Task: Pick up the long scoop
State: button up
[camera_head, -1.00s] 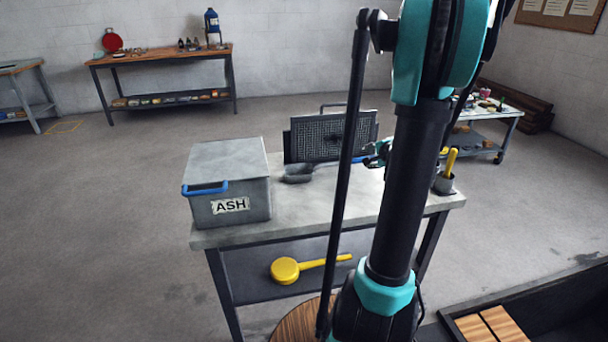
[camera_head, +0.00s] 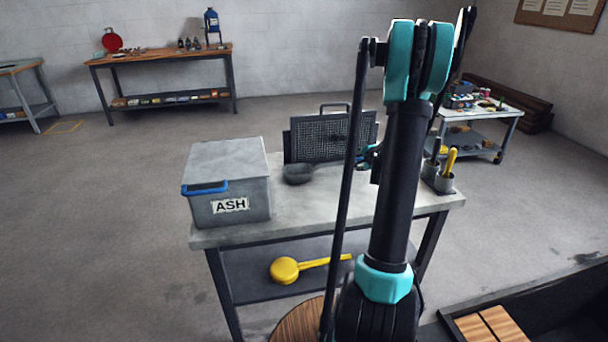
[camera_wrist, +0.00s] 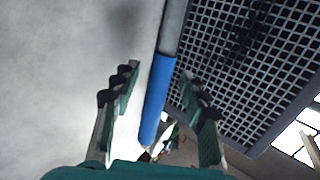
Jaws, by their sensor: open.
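The long scoop (camera_wrist: 157,100) shows in the wrist view as a grey shaft and blue handle. The handle runs between the two spread fingers of my open gripper (camera_wrist: 158,88), with gaps on both sides. It lies beside a dark grate. In the head view my gripper (camera_head: 368,156) is over the table right of centre, partly hidden by my arm. A dark bowl shape (camera_head: 298,173) sits on the table left of it. No shaft shows beside that bowl; I cannot tell if it is the scoop's head.
A grey ASH box (camera_head: 228,185) with a blue handle stands at the table's left. The mesh grate (camera_head: 318,138) stands upright behind. Cups with tools (camera_head: 440,180) stand at the right edge. A yellow ladle (camera_head: 286,270) lies on the lower shelf.

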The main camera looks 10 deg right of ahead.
jog(key=shift+w+f, duration=0.1)
grip_shut()
dwell(0.7)
